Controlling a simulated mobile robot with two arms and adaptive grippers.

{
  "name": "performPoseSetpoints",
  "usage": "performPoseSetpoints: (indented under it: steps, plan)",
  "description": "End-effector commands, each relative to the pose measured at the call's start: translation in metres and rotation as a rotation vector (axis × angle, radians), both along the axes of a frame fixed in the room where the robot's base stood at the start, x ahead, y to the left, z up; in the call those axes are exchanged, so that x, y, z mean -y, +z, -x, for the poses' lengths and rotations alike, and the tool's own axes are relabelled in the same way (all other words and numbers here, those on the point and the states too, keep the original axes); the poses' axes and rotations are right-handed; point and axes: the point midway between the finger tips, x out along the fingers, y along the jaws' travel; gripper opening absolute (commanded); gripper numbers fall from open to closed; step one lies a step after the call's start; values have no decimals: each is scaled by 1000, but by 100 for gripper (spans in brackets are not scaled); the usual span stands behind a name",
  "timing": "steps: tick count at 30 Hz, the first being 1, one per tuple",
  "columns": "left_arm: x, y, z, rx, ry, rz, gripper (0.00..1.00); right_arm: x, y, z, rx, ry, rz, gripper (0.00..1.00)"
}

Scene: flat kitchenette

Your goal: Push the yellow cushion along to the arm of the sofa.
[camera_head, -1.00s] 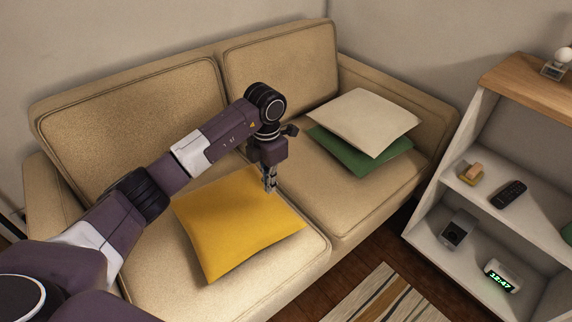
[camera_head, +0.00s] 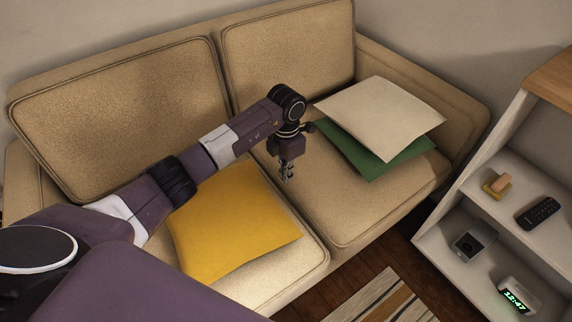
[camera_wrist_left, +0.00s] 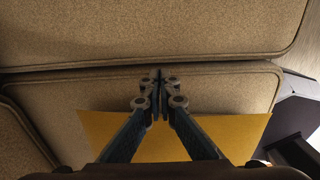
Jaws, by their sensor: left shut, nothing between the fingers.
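The yellow cushion (camera_head: 236,222) lies flat on the left seat of the beige sofa (camera_head: 130,110), with its right corner near the seam between the seats. One sofa arm (camera_head: 18,185) is at the far left, the other (camera_head: 430,85) at the right behind other cushions. My left gripper (camera_head: 287,178) is shut and empty, pointing down just right of the yellow cushion's upper right edge; I cannot tell its exact height. In the left wrist view the shut fingertips (camera_wrist_left: 157,73) are over beige upholstery, and the yellow cushion (camera_wrist_left: 235,132) shows behind the fingers. My right gripper is not in view.
A cream cushion (camera_head: 380,108) rests on a green cushion (camera_head: 375,158) on the right seat. A white shelf unit (camera_head: 465,180) with a remote (camera_head: 538,212) and a clock (camera_head: 516,294) stands at the right. A striped rug (camera_head: 375,300) lies in front.

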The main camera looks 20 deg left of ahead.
Motion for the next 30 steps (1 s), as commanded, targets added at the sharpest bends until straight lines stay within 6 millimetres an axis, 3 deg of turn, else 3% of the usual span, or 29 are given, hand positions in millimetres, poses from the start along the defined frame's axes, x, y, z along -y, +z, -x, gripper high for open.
performPoseSetpoints:
  steps: [1,9,25,30]
  plan:
    - [0,-11,2,-3,1,1,0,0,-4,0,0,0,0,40]
    - [-17,-5,29,0,0,0,0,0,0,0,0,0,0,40]
    - [-22,-4,36,0,0,-2,0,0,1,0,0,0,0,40]
    - [-36,0,56,-2,1,-7,0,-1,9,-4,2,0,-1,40]
